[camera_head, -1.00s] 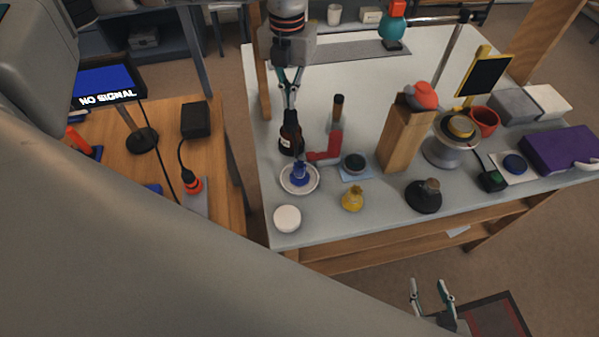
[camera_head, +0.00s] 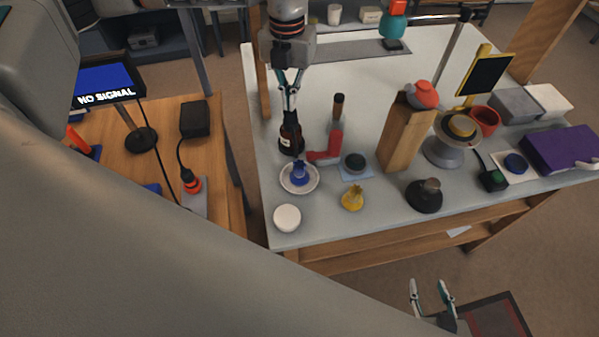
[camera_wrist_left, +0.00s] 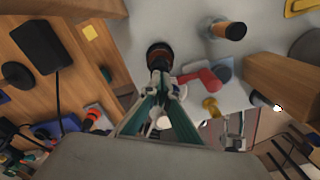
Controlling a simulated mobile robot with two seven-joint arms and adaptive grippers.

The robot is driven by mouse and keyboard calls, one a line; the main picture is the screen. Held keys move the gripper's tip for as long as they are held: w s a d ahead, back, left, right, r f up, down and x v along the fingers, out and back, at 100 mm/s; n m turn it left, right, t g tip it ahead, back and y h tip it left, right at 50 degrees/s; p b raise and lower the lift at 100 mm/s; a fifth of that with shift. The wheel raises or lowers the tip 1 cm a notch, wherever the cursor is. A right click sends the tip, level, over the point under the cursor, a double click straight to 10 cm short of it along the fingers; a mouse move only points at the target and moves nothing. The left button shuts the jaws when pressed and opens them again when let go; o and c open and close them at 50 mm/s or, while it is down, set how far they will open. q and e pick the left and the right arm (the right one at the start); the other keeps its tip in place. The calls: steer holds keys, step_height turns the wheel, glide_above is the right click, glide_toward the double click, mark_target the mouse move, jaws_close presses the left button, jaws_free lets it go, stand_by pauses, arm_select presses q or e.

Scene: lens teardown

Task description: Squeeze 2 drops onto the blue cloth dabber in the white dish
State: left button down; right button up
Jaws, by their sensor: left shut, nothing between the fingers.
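A dark brown bottle (camera_head: 287,142) stands on the white table, just behind a white dish (camera_head: 285,186). The blue cloth dabber (camera_head: 299,178) sits in the dish. My left gripper (camera_head: 289,108) points down at the bottle's top, with its fingers shut and nothing between them. In the left wrist view the gripper (camera_wrist_left: 164,88) is close to the round dark bottle (camera_wrist_left: 159,53). Whether it touches the bottle is unclear. A thin dark shape in front of the bottle is too small to make out. My right gripper (camera_head: 430,286) is open and empty, off the table's front edge.
A white round lid or puck (camera_head: 287,218) lies in front of the dish. A red tool (camera_head: 331,148), a dark round pad (camera_head: 355,162) and a yellow item (camera_head: 353,198) are to the right. A wooden block (camera_head: 401,138) stands beyond them.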

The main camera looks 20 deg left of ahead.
arm_select(q)
steer(key=shift+f+b, duration=0.45)
steer(key=shift+f, duration=0.65)
steer(key=shift+r, duration=0.1)
steer(key=shift+r+p, duration=1.15)
steer(key=shift+r, duration=0.35)
steer(key=shift+f, duration=0.2)
